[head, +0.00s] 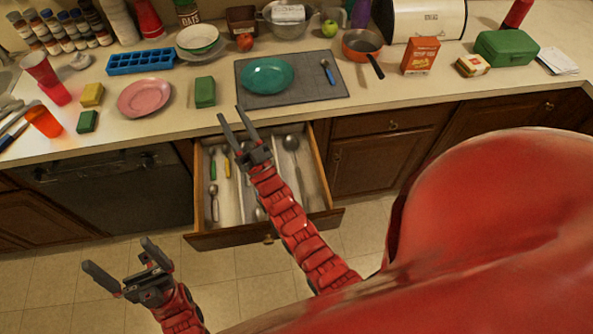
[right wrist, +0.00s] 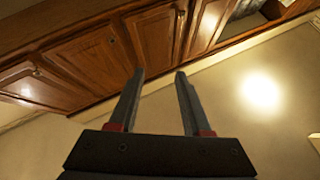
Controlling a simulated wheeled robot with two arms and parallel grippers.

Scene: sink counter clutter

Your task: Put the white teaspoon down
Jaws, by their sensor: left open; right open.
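I cannot pick out a clearly white teaspoon. The open drawer (head: 224,240) holds cutlery, including a greyish spoon (head: 213,203) on the left and a large grey spoon (head: 291,146) on the right. My right gripper (head: 231,112) is open and empty, over the drawer's back and the counter edge. It also shows open in the right wrist view (right wrist: 160,76). My left gripper (head: 115,253) is open and empty, over the floor left of the drawer.
A green sponge (head: 205,92) and pink plate (head: 145,97) stand left of the mat. An orange pan (head: 361,46), its handle toward the front, and a red box (head: 420,56) stand to the right. The counter's front strip is mostly clear.

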